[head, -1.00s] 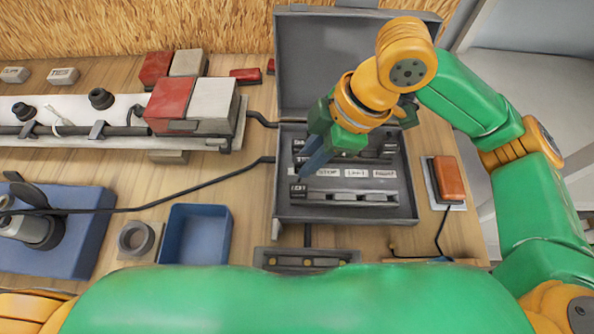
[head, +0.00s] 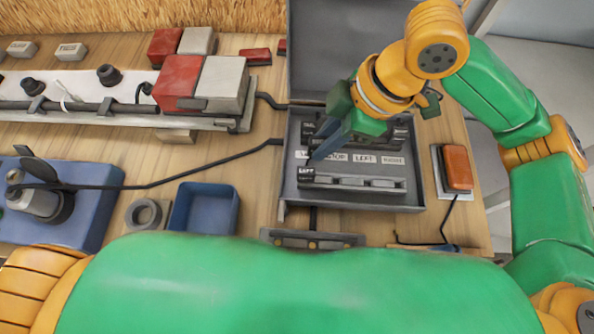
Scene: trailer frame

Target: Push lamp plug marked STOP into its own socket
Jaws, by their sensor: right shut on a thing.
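An open grey case (head: 353,200) holds a row of white socket labels. One, partly covered by my gripper, ends in "TOP" (head: 337,156); LEFT (head: 364,159) and another label (head: 392,161) follow to its right. My right gripper (head: 316,158) points down into the case's left part, shut on a small dark plug (head: 307,175). The plug's small white lettering seems to read LEFT. It is just in front of the label row; I cannot tell whether it is seated. Dark blocks (head: 395,138) stand behind the labels, partly hidden by the gripper. My left gripper is out of view.
A blue bin (head: 204,207), a tape roll (head: 144,214) and a blue stand (head: 85,218) are at left. The lamp bar (head: 213,84) lies behind. A black cable crosses the bench into the case.

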